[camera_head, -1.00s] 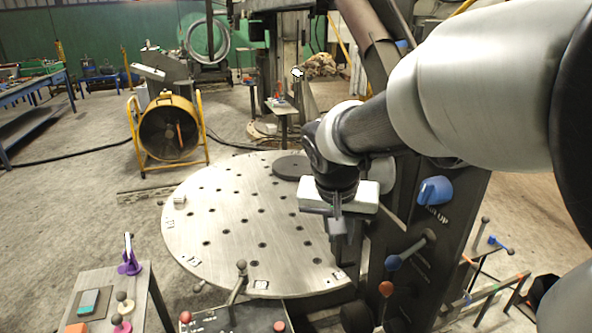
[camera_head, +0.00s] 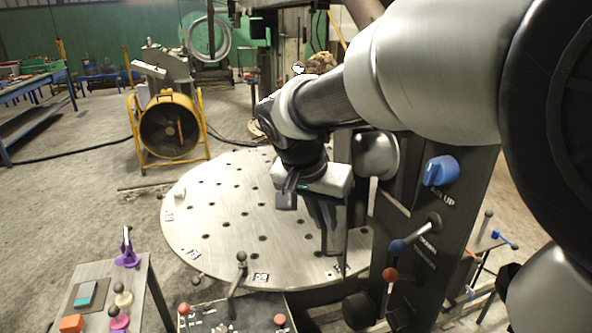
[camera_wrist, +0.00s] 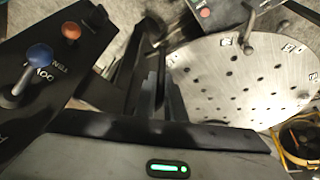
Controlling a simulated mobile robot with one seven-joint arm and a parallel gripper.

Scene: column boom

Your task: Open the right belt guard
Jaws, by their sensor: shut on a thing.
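The right belt guard seems to be the narrow dark panel (camera_head: 334,238) standing out from the black column, over the right side of the round table. It also shows nearly edge-on in the wrist view (camera_wrist: 146,44). My gripper (camera_head: 305,205) is shut on the guard's edge, left of the column. In the wrist view my gripper (camera_wrist: 155,98) has its dark fingers close around the panel's edge. The exact contact is dark and hard to make out. My gripper body and arm hide the guard's upper part and hinge side in the head view.
The black column face carries a blue knob (camera_head: 439,170), a blue-ball lever (camera_head: 398,246) and a red-ball lever (camera_head: 390,274). The round perforated table (camera_head: 215,210) lies left of the guard, largely bare. A lever box (camera_head: 232,312) stands in front. A yellow fan (camera_head: 168,127) stands behind.

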